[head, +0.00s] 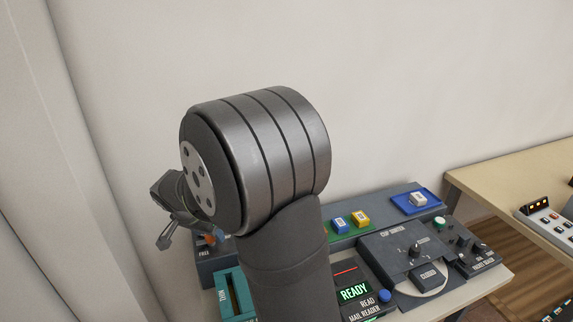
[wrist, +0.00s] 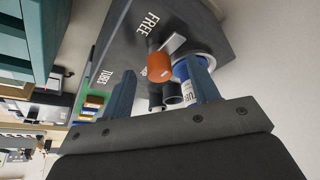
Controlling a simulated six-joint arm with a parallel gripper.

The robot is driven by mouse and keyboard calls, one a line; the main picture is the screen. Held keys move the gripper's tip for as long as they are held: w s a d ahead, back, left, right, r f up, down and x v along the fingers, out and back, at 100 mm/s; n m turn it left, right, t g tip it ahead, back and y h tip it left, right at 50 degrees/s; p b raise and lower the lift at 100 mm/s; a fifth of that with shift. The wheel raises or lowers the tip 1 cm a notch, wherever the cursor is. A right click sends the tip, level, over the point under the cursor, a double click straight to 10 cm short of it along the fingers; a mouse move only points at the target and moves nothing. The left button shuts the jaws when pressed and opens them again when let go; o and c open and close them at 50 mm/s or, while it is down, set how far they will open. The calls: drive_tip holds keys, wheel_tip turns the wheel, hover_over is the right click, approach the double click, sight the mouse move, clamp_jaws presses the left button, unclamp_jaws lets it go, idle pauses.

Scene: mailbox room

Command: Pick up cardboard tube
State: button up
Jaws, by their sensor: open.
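In the wrist view, a blue-and-white cylindrical item (wrist: 181,70), possibly the cardboard tube, stands against the dark box (wrist: 200,25) marked FREE and TUBES. It is partly hidden by my right finger. My gripper (wrist: 160,79) is open, with its fingers apart and pointing toward the box; no held object shows between them. An orange knob (wrist: 159,66) and dark cylindrical parts (wrist: 172,93) appear between the fingers.
A teal slotted unit (head: 233,295) stands in front of the FREE box. The mail reader (head: 355,292) showing READY and a dark control panel (head: 410,250) are to the right. Blue and yellow blocks (head: 350,222) sit behind. A pale wall (head: 400,80) closes the back.

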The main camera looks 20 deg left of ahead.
drive_tip(key=shift+s+a+r+m+g+h, duration=0.1)
drive_tip(key=shift+s+a+m+g+h, duration=0.2)
drive_tip(key=shift+m, duration=0.4)
drive_tip(key=shift+s+a+r+m+g+h, duration=0.1)
drive_tip(key=shift+s+a+m+g+h, duration=0.2)
drive_tip(key=shift+m, duration=0.5)
drive_tip(key=w+a+r+m+g, duration=0.2)
drive_tip(key=w+r+m, duration=0.1)
drive_tip(key=r+m, duration=0.5)
drive_tip(key=w+a+r+m+g, duration=0.1)
drive_tip(key=w+a+r+m, duration=0.15)
drive_tip(key=r+m, duration=0.55)
drive_tip(key=shift+n+y, duration=0.4)
drive_tip(key=shift+n, duration=0.5)
drive_tip(key=f, duration=0.6)
drive_tip(key=d+f, duration=0.1)
drive_tip(key=f, duration=0.2)
drive_tip(key=shift+w+f, duration=0.15)
drive_tip(key=shift+f, duration=0.2)
drive_tip(key=shift+d+f, duration=0.15)
drive_tip(key=shift+f, duration=1.25)
drive_tip(key=shift+d+f, duration=0.1)
drive_tip(key=shift+f, duration=1.25)
